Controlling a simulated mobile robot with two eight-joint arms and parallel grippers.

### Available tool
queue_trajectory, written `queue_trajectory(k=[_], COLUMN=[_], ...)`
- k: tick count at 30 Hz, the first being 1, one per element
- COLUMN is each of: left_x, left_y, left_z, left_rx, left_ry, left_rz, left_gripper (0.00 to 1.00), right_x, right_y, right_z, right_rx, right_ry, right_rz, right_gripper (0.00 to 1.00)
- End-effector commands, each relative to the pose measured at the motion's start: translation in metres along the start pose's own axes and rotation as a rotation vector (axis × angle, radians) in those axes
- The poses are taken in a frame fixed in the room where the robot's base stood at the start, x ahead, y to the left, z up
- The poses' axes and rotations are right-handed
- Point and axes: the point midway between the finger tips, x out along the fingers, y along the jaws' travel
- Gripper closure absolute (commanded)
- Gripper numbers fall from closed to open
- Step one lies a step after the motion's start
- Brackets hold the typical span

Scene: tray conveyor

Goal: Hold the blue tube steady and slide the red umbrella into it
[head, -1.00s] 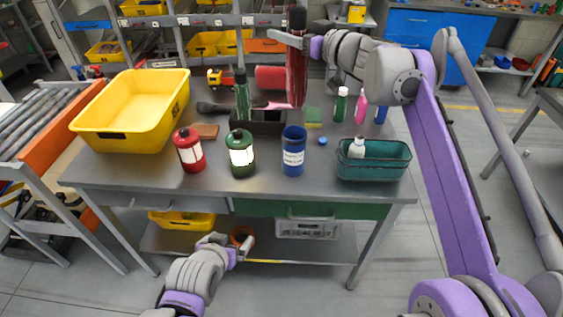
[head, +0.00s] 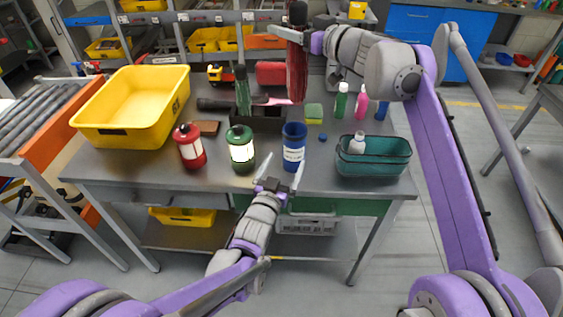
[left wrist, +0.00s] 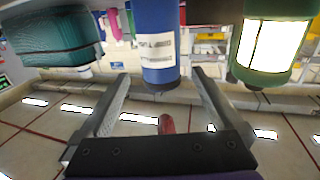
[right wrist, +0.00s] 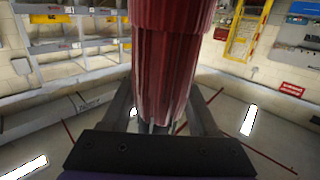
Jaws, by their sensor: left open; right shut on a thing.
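The blue tube (head: 293,148) stands upright on the grey table near its front edge, with a white label facing me. It also shows in the left wrist view (left wrist: 156,45), centred beyond the fingertips. My left gripper (head: 281,172) is open just in front of the tube, with its fingers pointing at it and apart from it. The red umbrella (head: 297,70) hangs upright above the back of the table. My right gripper (head: 298,36) is shut on it near its top. In the right wrist view the umbrella (right wrist: 168,60) stands between the fingers.
A green lantern (head: 241,150) stands left of the tube, and a red lantern (head: 189,147) is further left. A teal basket (head: 372,168) holding a white bottle is on the right. A blue cap (head: 323,136) lies behind. A yellow bin (head: 130,108) fills the table's left.

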Motion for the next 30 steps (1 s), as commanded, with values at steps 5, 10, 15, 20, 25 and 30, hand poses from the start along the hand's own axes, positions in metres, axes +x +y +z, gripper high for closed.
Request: queue_trajectory(k=[5,10,15,20,25,30], left_x=[0.036,0.067,0.087,0.096,0.097,0.097], left_y=[0.0,0.0,0.0,0.0,0.0,0.0], left_z=[0.0,0.0,0.0,0.0,0.0,0.0], left_rx=[0.0,0.0,0.0,0.0,0.0,0.0], left_ry=[-0.001,-0.002,-0.002,-0.002,-0.002,-0.002], left_rz=[0.0,0.0,0.0,0.0,0.0,0.0], left_gripper=[0.0,0.0,0.0,0.0,0.0,0.11], right_x=[0.0,0.0,0.0,0.0,0.0,0.0], right_y=[0.0,0.0,0.0,0.0,0.0,0.0], right_z=[0.0,0.0,0.0,0.0,0.0,0.0], right_rx=[0.0,0.0,0.0,0.0,0.0,0.0], right_ry=[0.0,0.0,0.0,0.0,0.0,0.0], right_rz=[0.0,0.0,0.0,0.0,0.0,0.0], right_gripper=[1.0,1.0,1.0,1.0,1.0,1.0])
